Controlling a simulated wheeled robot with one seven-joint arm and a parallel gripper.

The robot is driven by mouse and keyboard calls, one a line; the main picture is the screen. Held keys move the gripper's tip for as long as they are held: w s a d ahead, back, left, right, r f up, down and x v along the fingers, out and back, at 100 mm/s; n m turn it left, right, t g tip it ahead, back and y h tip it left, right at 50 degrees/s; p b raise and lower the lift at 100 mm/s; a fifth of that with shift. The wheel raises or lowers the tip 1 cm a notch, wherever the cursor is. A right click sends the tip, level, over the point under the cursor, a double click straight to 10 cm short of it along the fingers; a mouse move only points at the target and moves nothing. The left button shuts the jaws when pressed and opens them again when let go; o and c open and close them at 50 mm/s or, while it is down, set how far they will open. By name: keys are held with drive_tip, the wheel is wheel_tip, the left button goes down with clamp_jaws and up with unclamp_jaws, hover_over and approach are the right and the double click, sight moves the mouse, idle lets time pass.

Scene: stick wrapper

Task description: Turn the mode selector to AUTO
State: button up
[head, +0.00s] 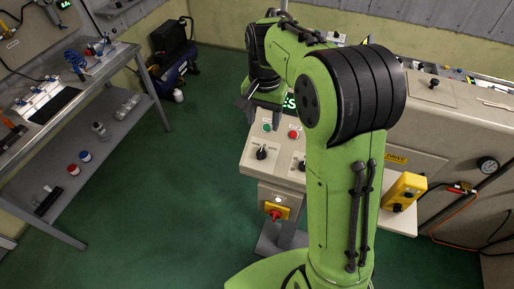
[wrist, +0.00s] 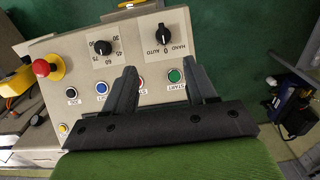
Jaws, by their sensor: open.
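The mode selector is a black knob (wrist: 163,36) on a pale plate in the wrist view, with the printed words HAND, 0 and AUTO beside it. Its exact pointer setting is too small to tell. In the head view the knob (head: 262,152) stands on the left part of the sloping control panel (head: 256,171). My gripper (wrist: 162,70) is open and empty, its two dark fingers spread over the panel. The fingertips are short of the knob in the wrist view and do not touch it. In the head view my gripper (head: 244,101) is at the panel's far left edge.
A numbered dial (wrist: 103,47), a red emergency button (wrist: 47,67) and START (wrist: 174,76) and other buttons share the panel. A yellow-red switch (head: 275,211) is below it. A shelved workbench (head: 107,92) stands at left. Green floor between is clear.

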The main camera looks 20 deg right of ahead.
sight(262, 152)
drive_tip(key=f, duration=1.3)
drive_tip(key=shift+w+a+b, duration=0.15)
drive_tip(key=shift+a+b, duration=0.05)
drive_tip(key=shift+b, duration=0.1)
drive_tip(key=shift+a+f, duration=0.15)
drive_tip(key=shift+f, duration=0.05)
drive_tip(key=c, duration=1)
drive_tip(key=shift+m+b, duration=0.3)
drive_tip(key=shift+b, duration=0.05)
drive_tip(key=shift+d+f+m+t+y+b, duration=0.1)
drive_tip(key=shift+d+m+t+y+b, duration=0.1)
drive_tip(key=shift+m+t+y+b, duration=0.7)
drive_tip(key=m+b, duration=0.1)
drive_tip(key=m+t+b, duration=0.1)
drive_tip(key=m, duration=0.1)
drive_tip(key=m+b, duration=0.1)
drive_tip(key=m, duration=0.1)
drive_tip(key=shift+s+t, duration=0.3)
drive_tip(key=shift+m+y, duration=0.3)
